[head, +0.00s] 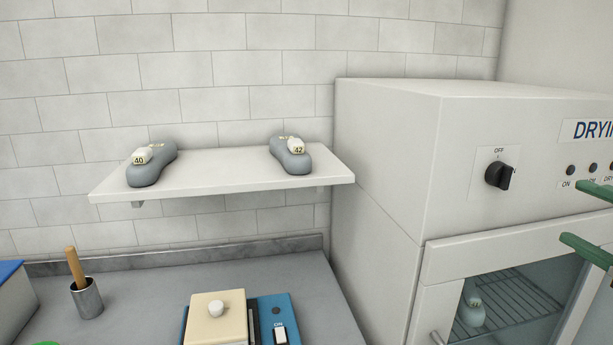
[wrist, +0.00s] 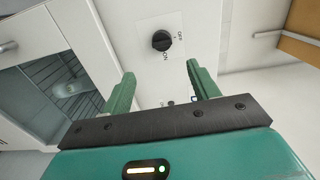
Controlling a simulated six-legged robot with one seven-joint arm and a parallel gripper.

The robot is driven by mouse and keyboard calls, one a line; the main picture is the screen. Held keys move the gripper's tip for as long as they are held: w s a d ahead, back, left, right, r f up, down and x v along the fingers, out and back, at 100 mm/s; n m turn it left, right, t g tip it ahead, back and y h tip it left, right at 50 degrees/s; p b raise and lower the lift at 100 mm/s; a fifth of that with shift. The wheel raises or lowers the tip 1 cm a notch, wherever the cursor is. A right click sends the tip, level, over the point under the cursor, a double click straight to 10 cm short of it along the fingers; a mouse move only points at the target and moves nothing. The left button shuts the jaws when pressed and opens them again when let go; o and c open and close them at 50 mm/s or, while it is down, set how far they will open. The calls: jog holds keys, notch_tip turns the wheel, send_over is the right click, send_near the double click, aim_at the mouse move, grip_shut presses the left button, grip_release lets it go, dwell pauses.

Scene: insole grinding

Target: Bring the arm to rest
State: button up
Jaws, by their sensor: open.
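My gripper (head: 588,220) shows at the right edge of the head view, its two green fingers apart and nothing between them. In the wrist view my gripper (wrist: 160,88) is open and empty, in front of the drying oven's panel. The oven's black knob (wrist: 162,40) lies beyond the fingertips there, apart from them. In the head view the knob (head: 499,175) is on the white drying oven (head: 390,150), left of my gripper. The rest of my arm is out of the head view.
A shelf (head: 220,180) holds two grey lasts, tagged 40 (head: 150,165) and 42 (head: 291,156). Another grey form (head: 471,305) is behind the oven's glass door. On the counter (head: 150,290) stand a metal cup (head: 87,298) with a wooden handle and a blue device (head: 275,318).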

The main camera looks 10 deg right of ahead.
jog(key=w+a+f+n+g+y, duration=0.2)
jog(key=w+a+f+n+g, duration=0.15)
jog(key=a+f, duration=0.45)
jog(key=w+a+f+n+g+y, duration=0.2)
jog(key=w+a+f+n+g, duration=0.25)
jog(key=a, duration=0.55)
jog(key=s+a+f+n+g+h, duration=0.4)
jog(key=a+f+n, duration=0.5)
jog(key=f, duration=0.4)
jog(key=shift+s+f+h, duration=0.2)
jog(key=shift+s+h, duration=0.1)
jog(key=shift+s, duration=0.3)
jog(key=shift+a, duration=0.1)
